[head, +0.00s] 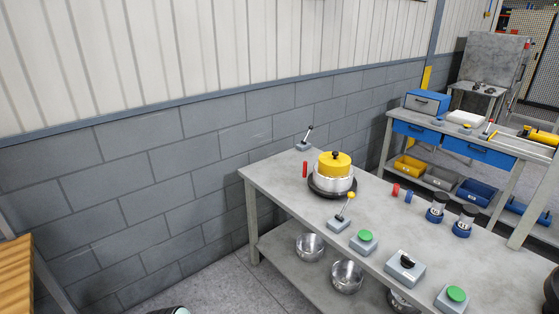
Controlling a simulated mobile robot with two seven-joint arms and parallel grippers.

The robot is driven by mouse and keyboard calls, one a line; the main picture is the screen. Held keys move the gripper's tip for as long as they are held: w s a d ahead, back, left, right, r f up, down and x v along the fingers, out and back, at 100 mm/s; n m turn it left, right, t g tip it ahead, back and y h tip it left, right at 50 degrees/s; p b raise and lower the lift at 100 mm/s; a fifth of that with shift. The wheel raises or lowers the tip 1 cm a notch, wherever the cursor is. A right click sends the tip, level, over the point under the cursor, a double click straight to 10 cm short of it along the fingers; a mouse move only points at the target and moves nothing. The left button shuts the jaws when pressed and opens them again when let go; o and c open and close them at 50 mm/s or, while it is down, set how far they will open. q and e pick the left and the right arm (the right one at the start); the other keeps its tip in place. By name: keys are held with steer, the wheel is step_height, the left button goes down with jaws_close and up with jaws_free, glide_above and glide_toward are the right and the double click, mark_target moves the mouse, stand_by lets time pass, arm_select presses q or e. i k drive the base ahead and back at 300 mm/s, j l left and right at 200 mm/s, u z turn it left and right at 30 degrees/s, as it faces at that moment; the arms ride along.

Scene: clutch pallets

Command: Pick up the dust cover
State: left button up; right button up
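A yellow domed cover with a black knob (331,167) sits on top of a silver round housing (333,184); it looks like the dust cover. The housing stands on a dark round base (318,187) near the far left end of the grey workbench (285,176). Neither of my grippers can be made out in the head view. Nothing is seen touching the yellow cover.
A lever box (304,147) and a red cylinder (305,169) stand left of the housing. A yellow-knobbed lever box (339,224) and green-button boxes (364,241) line the front edge. Metal bowls (310,246) sit on the lower shelf. A block wall (140,150) runs behind.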

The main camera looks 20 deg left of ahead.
mark_target(334, 163)
steer(key=u, duration=0.15)
steer(key=i+j+z, duration=0.2)
steer(key=i+j, duration=0.25)
steer(key=j, duration=0.15)
steer(key=i+j, duration=0.2)
steer(key=j, duration=0.15)
steer(key=i+j+z, duration=0.25)
steer(key=j, duration=0.4)
steer(key=i+j+z, duration=0.1)
steer(key=i+j, duration=0.15)
steer(key=j, duration=0.15)
steer(key=i+j, duration=0.2)
steer(key=j, duration=0.15)
steer(key=z, duration=0.05)
